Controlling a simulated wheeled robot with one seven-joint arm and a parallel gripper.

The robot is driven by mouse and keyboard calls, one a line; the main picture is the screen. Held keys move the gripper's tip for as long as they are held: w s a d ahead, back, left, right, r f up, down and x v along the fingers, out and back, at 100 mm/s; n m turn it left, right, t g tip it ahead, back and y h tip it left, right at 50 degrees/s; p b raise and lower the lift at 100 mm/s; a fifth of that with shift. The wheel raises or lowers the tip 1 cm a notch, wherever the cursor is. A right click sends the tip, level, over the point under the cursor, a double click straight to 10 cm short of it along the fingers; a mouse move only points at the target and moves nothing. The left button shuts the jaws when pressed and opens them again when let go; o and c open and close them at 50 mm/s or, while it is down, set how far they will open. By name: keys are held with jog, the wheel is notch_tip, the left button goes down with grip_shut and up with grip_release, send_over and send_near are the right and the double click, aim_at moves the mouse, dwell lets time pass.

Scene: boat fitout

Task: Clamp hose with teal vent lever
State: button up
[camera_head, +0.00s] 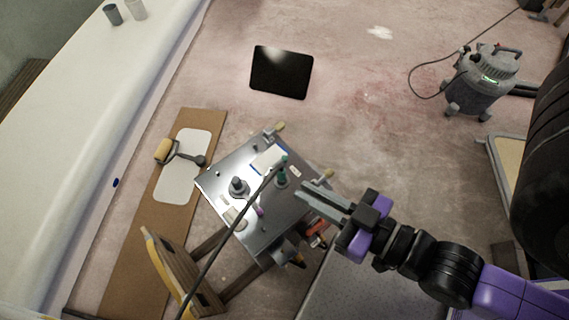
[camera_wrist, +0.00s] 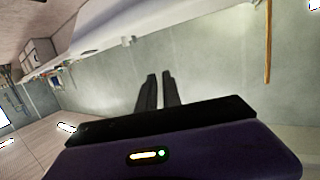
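A metal-topped work stand (camera_head: 218,172) stands in the middle of the head view. A small teal part (camera_head: 282,178), which looks like the teal vent lever, stands upright on its right half. A thin dark hose (camera_head: 212,262) runs from the lower left up across the top and ends near the teal part. I cannot tell whether they touch. My gripper (camera_head: 301,188) is just right of the teal part, apart from it in the picture, with a narrow gap between its fingers. The fingers (camera_wrist: 159,78) are empty in the wrist view, which shows no stand or hose.
A dark round fitting (camera_head: 238,186) and a small purple piece (camera_head: 258,211) are on the stand. A yellow-edged wooden piece (camera_head: 168,272) leans at its lower left. A black mat (camera_head: 281,73) and a grey vacuum (camera_head: 482,78) are on the floor, with open floor between.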

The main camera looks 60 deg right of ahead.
aim_at(276, 166)
jog(key=w+d+f+m+h, duration=0.1)
jog(key=d+f+m, duration=0.1)
jog(key=d, duration=0.1)
jog(key=w+d+f+m+g+h, duration=0.1)
jog(key=w+d+f+m+h, duration=0.1)
jog(key=d+f, duration=0.1)
jog(key=w+d+f+m+h, duration=0.1)
jog(key=w+d+f+m, duration=0.1)
jog(key=d, duration=0.2)
jog(key=shift+f+g, duration=0.25)
jog(key=shift+g, duration=0.15)
grip_shut()
jog(key=w+d+f+m+g+h, duration=0.15)
jog(key=d+f+m+g, duration=0.25)
jog(key=d+f+m, duration=0.55)
notch_tip(276, 166, down, 12)
jog(key=a+m+g+y, duration=0.2)
jog(key=m+y, duration=0.2)
jog(key=m, duration=0.1)
jog(key=shift+s+a+r+y, duration=0.2)
jog(key=shift+a+y, duration=0.05)
jog(key=shift+y, duration=0.1)
